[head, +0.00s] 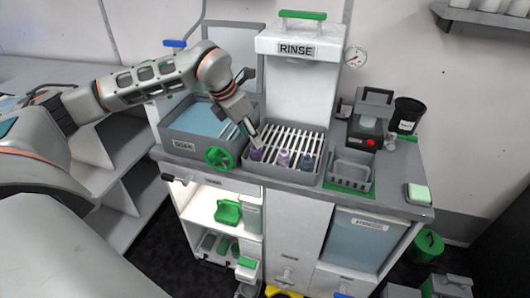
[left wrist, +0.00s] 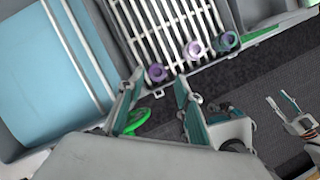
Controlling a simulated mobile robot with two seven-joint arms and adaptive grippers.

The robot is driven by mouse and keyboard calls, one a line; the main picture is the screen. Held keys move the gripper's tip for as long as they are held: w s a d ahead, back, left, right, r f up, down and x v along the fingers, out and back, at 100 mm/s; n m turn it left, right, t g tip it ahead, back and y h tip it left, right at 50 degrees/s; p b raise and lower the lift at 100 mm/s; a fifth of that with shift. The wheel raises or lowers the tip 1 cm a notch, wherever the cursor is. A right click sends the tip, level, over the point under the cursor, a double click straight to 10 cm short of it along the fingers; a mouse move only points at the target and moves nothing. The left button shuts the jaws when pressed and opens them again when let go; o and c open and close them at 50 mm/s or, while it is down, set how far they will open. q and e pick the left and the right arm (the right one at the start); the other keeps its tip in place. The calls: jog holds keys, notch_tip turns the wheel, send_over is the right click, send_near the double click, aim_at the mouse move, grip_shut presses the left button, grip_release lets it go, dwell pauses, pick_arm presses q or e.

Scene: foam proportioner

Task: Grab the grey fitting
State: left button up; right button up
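Three small ring-topped fittings stand in a row along the front of the slatted rack. The left one is purple (head: 256,154) and shows in the left wrist view (left wrist: 156,73). The middle one is pale lavender-grey (head: 283,158), also in the left wrist view (left wrist: 193,49). The right one is dark grey-blue (head: 307,162), with teal sides in the left wrist view (left wrist: 228,42). I cannot tell which is the grey fitting. My left gripper (head: 252,136) is open just above the purple one, its fingers (left wrist: 157,84) apart and empty. My right gripper (left wrist: 278,96) is open and empty, away from the rack.
A blue-filled basin (head: 200,122) with a green handwheel (head: 219,157) adjoins the slatted rack (head: 291,137) on the left. The RINSE cabinet (head: 300,65) rises behind. A grey basket (head: 350,170) and a black machine (head: 370,118) stand to the right.

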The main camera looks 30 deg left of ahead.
aim_at(257, 151)
pick_arm(q)
jog(key=x, duration=0.7)
jog(key=shift+a+f+p, duration=0.2)
jog(key=shift+f+p, duration=0.15)
jog(key=shift+f, duration=0.05)
jog(key=c, duration=0.8)
jog(key=shift+o, duration=0.2)
